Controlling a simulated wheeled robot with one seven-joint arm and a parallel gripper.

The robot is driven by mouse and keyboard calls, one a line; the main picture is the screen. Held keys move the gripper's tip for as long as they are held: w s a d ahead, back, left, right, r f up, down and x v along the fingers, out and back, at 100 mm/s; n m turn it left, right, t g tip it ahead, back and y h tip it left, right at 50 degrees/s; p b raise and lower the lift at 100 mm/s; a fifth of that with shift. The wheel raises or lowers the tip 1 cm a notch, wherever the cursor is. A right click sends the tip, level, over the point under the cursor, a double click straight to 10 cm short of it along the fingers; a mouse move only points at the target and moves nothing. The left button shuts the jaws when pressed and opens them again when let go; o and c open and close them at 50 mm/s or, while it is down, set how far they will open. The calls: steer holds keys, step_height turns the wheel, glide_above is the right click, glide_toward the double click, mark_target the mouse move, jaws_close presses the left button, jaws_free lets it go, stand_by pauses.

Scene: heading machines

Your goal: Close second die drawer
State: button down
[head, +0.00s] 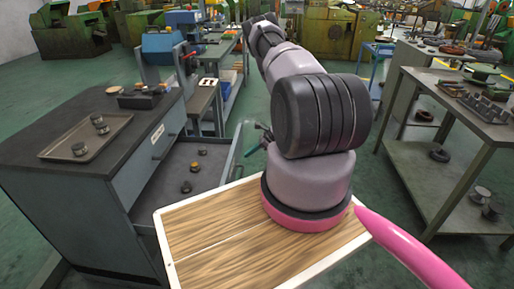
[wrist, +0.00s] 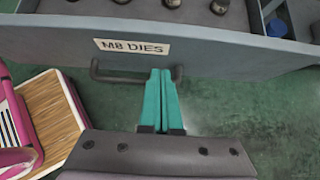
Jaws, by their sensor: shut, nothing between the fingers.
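The M8 DIES drawer front (wrist: 225,52) spans the top of the wrist view, with its label (wrist: 131,46) and dark bar handle (wrist: 108,76). In the head view the drawer (head: 207,167) is pulled out from the dark-topped cabinet (head: 88,178), with several small round dies (head: 195,167) inside. My gripper (wrist: 161,72) has its teal fingers shut together, empty, at the handle in front of the drawer front. I cannot tell whether the fingertips touch the handle or the front. In the head view my arm hides part of the area beyond the drawer.
A tray (head: 85,138) with stacked dies and a dark holder (head: 141,97) sit on the cabinet top. A workbench (head: 460,107) with a lower shelf stands at the right. Green floor lies between the benches.

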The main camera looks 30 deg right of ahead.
mark_target(233, 157)
steer(key=shift+w+a+f, duration=0.15)
steer(key=shift+w+a, duration=0.5)
steer(key=shift+a, duration=0.3)
steer(key=shift+w+a+f, duration=0.1)
steer(key=shift+w+a, duration=0.55)
steer(key=shift+a, duration=0.3)
steer(key=shift+a, duration=0.1)
steer(key=w+a, duration=0.7)
steer(key=a, duration=0.4)
steer(key=w+a, duration=0.8)
steer(key=a, duration=0.4)
steer(key=shift+w, duration=0.3)
